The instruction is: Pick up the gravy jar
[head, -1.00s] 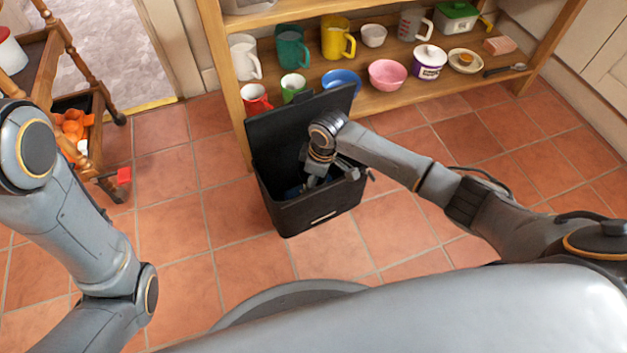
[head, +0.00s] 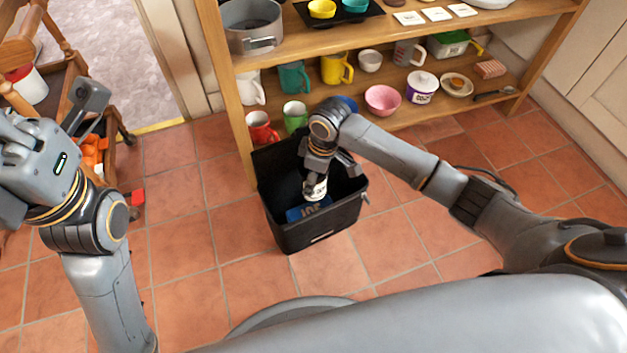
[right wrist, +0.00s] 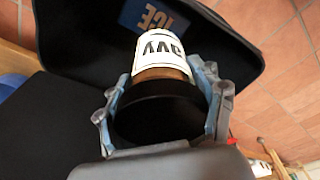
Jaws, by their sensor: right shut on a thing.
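The gravy jar (right wrist: 162,52) has a white label with dark letters, a brown body and a broad black lid; the right wrist view shows it between my right gripper's fingers (right wrist: 160,108), lid end toward the camera. In the head view the jar (head: 315,189) shows as a small white patch below my right gripper (head: 318,178), inside the open black box (head: 345,215). A blue ice pack (head: 297,215) lies in the box beneath it; it also shows in the wrist view (right wrist: 150,18). My left gripper (head: 88,100) is at the left, away from the box; its jaw opening is unclear.
A wooden shelf (head: 400,112) behind the box holds mugs, bowls and jars; a red mug (head: 262,128) and a green mug (head: 295,115) stand close to the box. A wooden cart (head: 60,60) stands at the left. The tiled floor before the box is clear.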

